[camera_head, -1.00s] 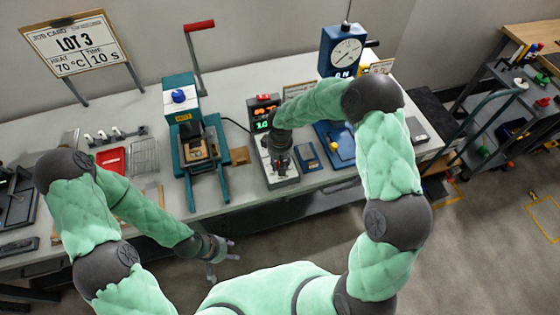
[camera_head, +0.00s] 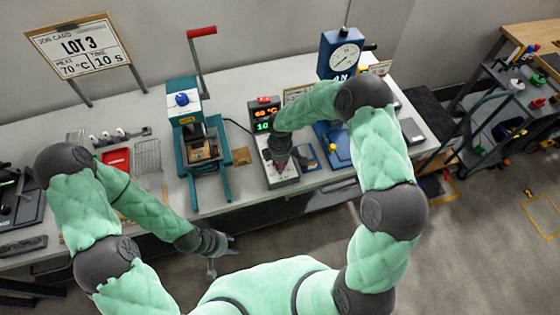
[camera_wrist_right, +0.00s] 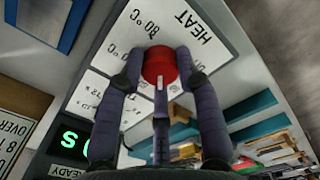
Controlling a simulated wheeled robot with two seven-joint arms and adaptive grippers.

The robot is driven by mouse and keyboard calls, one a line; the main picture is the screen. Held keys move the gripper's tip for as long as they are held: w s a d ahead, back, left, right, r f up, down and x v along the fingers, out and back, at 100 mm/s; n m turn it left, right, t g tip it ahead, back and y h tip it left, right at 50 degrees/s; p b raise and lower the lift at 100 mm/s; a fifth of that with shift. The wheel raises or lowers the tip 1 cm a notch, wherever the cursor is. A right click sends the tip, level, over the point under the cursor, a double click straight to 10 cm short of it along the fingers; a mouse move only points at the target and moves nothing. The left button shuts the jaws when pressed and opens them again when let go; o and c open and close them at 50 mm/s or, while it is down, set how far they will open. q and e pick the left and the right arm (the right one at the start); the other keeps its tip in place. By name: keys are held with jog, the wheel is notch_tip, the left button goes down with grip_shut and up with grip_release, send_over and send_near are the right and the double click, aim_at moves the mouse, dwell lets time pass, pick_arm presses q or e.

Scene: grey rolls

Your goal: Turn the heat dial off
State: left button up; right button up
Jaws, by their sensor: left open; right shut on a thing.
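The control box (camera_head: 263,150) stands on the bench with an orange display above a green one reading 10. Its face shows in the right wrist view with a HEAT label (camera_wrist_right: 193,27) and an 80 °C mark. The red heat dial (camera_wrist_right: 160,63) has a pale pointer line on its near side. My right gripper (camera_wrist_right: 160,72) is shut on the dial, fingers around its sides; in the head view the gripper (camera_head: 281,160) partly hides the box's lower face. My left gripper (camera_head: 215,245) is open and empty, in front of the bench edge.
A teal press (camera_head: 190,130) with a red-handled lever stands left of the box. A blue gauge device (camera_head: 341,58) stands behind right. A red tray (camera_head: 116,160) and wire rack (camera_head: 148,155) lie at left.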

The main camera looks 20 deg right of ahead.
jog(key=n+p, duration=0.2)
jog(key=n, duration=0.2)
jog(key=shift+s+n, duration=0.15)
jog(key=shift+n, duration=0.15)
jog(key=n+p, duration=0.1)
jog(key=n, duration=0.2)
jog(key=shift+n+p, duration=0.3)
jog(key=shift+p, duration=0.05)
jog(key=n+p, duration=0.2)
jog(key=n, duration=0.2)
jog(key=shift+n+p, duration=0.75)
jog(key=shift+n, duration=0.95)
jog(key=shift+w, duration=0.2)
jog(key=o, duration=1.1)
jog(key=shift+d, duration=0.1)
jog(key=shift+o, duration=0.2)
